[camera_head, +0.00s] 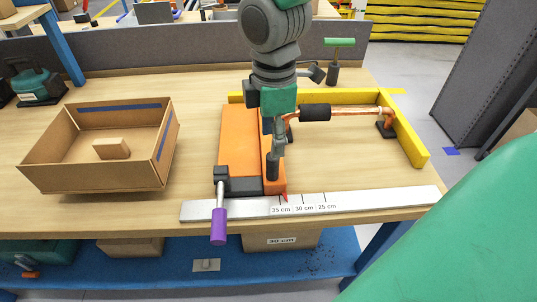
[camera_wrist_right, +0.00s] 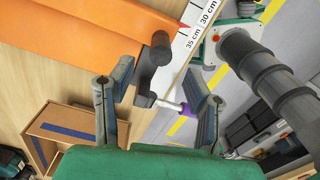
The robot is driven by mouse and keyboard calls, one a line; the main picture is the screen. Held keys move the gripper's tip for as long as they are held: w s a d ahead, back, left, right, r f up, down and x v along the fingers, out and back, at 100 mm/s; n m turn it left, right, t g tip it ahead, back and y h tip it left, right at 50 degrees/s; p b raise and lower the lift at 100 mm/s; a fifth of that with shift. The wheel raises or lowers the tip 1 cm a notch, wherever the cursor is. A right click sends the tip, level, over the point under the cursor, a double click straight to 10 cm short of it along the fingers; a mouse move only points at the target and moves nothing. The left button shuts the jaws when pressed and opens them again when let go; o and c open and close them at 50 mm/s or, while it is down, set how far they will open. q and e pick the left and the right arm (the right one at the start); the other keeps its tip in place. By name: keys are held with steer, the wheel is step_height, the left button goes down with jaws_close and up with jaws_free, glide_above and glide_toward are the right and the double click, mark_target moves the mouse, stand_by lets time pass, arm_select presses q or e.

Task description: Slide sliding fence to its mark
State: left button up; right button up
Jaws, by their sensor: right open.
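The orange sliding fence (camera_head: 237,137) lies on the table behind the ruler strip (camera_head: 375,202). Its red pointer (camera_head: 284,197) is close to the 35 cm mark, left of 30 cm. A black upright handle (camera_head: 272,167) stands on the fence's right part. A purple-gripped lever (camera_head: 218,226) hangs from the black clamp at its front left. My right gripper (camera_head: 277,142) is above and behind the handle. In the right wrist view its fingers (camera_wrist_right: 157,68) are apart, with the black handle (camera_wrist_right: 151,65) showing between them; contact cannot be told. My left gripper is not in view.
A yellow L-shaped frame (camera_head: 410,138) with a copper pipe and black foam sleeve stands right of the fence. A cardboard box (camera_head: 95,165) holding a wooden block is at left.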

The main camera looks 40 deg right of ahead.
steer(key=shift+d+r, duration=0.3)
steer(key=shift+r, duration=0.25)
steer(key=shift+d+r, duration=0.25)
steer(key=shift+r, duration=0.3)
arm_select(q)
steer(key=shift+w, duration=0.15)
arm_select(e)
steer(key=shift+a+r, duration=0.35)
steer(key=shift+r, duration=0.05)
